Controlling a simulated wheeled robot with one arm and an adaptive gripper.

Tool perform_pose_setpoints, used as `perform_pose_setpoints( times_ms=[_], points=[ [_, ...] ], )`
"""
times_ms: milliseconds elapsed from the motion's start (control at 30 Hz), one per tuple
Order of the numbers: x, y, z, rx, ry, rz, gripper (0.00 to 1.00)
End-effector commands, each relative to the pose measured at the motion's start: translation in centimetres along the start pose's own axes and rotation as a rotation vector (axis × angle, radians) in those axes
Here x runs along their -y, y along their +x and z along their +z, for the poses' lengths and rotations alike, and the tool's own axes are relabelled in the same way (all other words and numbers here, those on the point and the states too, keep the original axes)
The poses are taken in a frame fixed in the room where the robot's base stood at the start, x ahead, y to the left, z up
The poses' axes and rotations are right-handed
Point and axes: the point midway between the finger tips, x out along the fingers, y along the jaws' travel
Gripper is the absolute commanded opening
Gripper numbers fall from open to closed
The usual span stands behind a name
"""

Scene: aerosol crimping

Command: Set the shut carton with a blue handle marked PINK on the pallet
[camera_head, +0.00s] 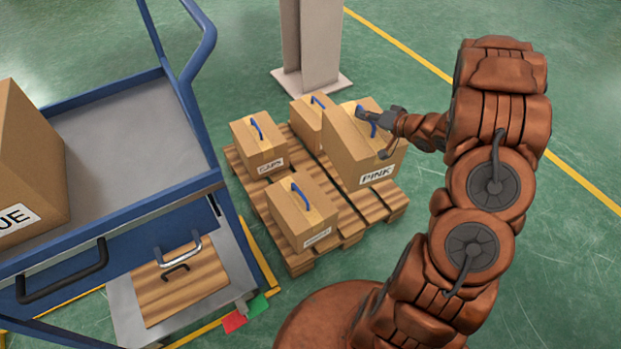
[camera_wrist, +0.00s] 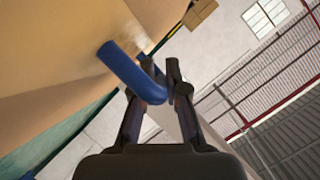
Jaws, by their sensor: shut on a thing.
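The carton marked PINK (camera_head: 362,150) is shut and has a blue handle (camera_head: 366,126). It is over the right part of the wooden pallet (camera_head: 297,262); I cannot tell whether its base touches the slats. My gripper (camera_head: 372,117) is at the top of this carton, shut on its blue handle. In the wrist view the fingers (camera_wrist: 160,88) close around the blue handle (camera_wrist: 130,72), with the carton's side (camera_wrist: 50,50) at the left. The carton's underside is hidden.
Other blue-handled cartons stand on the pallet: one at left (camera_head: 258,146), one in front (camera_head: 301,214), one behind (camera_head: 309,120). A blue cart (camera_head: 130,110) bearing a large carton (camera_head: 25,165) is at left. A pale column (camera_head: 311,45) stands behind. Green floor at right is clear.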

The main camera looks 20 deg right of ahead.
Motion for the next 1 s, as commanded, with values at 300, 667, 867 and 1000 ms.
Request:
perform_pose_setpoints(
  times_ms=[300, 667, 867, 1000],
  points=[
    [-6.9, 0.5, 6.6, 0.034, -0.017, -0.032, 0.0],
    [-12.6, 0.8, 14.1, 0.078, -0.035, -0.064, 0.0],
    [-14.4, 0.8, 16.9, 0.093, -0.046, -0.08, 0.0],
    [-15.1, 0.8, 18.1, 0.1, -0.05, -0.085, 0.0]
  ],
)
